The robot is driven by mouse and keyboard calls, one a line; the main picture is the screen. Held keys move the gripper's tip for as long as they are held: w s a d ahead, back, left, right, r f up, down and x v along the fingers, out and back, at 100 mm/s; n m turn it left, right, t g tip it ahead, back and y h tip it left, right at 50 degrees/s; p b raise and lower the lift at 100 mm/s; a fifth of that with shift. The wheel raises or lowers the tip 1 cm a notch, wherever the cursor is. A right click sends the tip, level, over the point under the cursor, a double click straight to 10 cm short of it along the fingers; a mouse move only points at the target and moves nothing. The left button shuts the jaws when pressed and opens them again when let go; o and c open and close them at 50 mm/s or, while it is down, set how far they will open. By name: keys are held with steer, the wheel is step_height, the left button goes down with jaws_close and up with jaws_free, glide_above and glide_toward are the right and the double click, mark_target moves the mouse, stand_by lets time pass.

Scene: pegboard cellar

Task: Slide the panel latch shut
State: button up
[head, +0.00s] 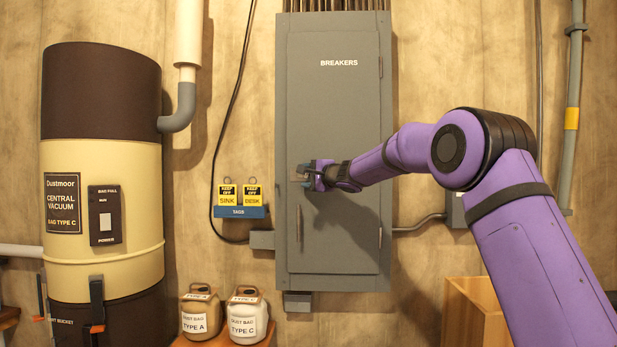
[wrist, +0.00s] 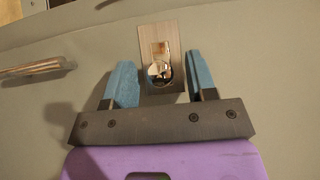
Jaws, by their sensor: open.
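The grey breaker panel (head: 333,100) hangs on the wall with its door closed flat. Its latch is a small metal plate with a shiny knob (wrist: 160,72) in the wrist view. In the head view the latch plate (head: 299,172) shows at the door's left edge, partly hidden by my gripper. My gripper (head: 312,172) is at the latch. In the wrist view its blue fingers (wrist: 163,88) are open, one on each side of the plate, with gaps between them and the knob. I cannot tell whether the latch is fully shut.
A metal door handle (wrist: 35,68) is left of the latch in the wrist view. A blue rack with yellow tags (head: 240,211) is left of the panel. A vacuum tank (head: 105,260), two dust-bag jugs (head: 247,318) and a wooden box (head: 470,300) stand around.

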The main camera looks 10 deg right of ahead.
mark_target(288, 175)
steer(key=shift+c, duration=0.5)
jaws_close()
steer(key=shift+w+a, duration=0.25)
steer(key=shift+a, duration=0.55)
steer(key=shift+w+a, duration=0.25)
steer(key=shift+a, duration=0.55)
steer(key=shift+o, duration=0.5)
jaws_free()
steer(key=v, duration=1)
steer(key=shift+s, duration=0.35)
steer(key=shift+d, duration=0.1)
